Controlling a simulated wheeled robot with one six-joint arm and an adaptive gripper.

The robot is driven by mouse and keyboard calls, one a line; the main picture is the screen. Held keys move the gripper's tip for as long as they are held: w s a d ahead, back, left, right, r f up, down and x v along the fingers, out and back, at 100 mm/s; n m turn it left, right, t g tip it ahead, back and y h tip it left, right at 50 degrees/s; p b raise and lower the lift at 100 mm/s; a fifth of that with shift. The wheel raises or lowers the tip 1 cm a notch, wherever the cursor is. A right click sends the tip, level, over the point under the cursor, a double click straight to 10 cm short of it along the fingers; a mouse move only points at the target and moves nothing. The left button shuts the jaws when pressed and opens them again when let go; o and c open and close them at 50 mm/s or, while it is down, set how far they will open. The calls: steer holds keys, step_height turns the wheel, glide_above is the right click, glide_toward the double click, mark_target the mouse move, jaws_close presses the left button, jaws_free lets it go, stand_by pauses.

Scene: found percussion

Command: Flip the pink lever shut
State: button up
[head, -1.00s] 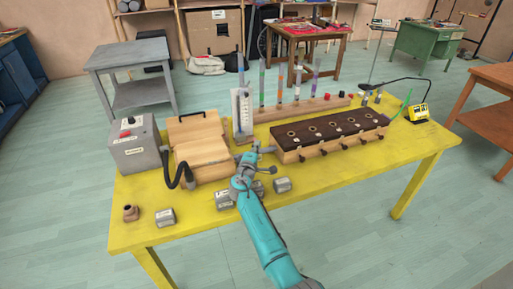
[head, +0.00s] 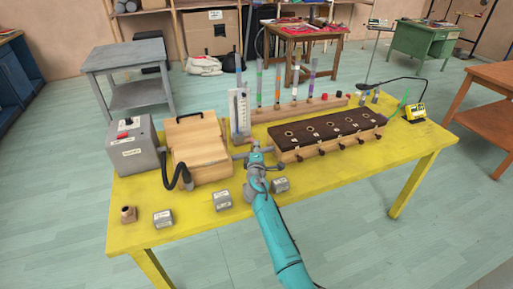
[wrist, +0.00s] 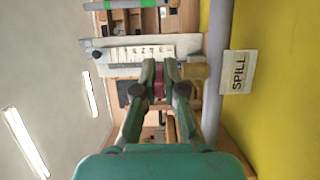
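My gripper (head: 254,150) is low over the yellow table, in front of the white gauge board (head: 239,113). In the wrist view its two fingertips (wrist: 160,72) are close together with a narrow gap. A small dark pink piece (wrist: 159,88), likely the pink lever, shows in that gap. I cannot tell whether the fingers touch it or how it is turned. A grey tube (wrist: 214,60) runs just right of the fingers, beside a label reading SPILL (wrist: 238,72). In the head view no pink lever can be made out near the gripper.
Grey blocks (head: 222,200) stand along the front of the yellow table (head: 330,180). A wooden bellows-like box (head: 200,150) and grey control box (head: 135,145) are on the left. A dark-topped wooden chest (head: 328,134) is close on the right. The table's front right is clear.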

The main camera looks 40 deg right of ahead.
steer(key=o, duration=0.3)
steer(key=shift+o, duration=0.2)
steer(key=shift+s, duration=0.1)
steer(key=v, duration=1.2)
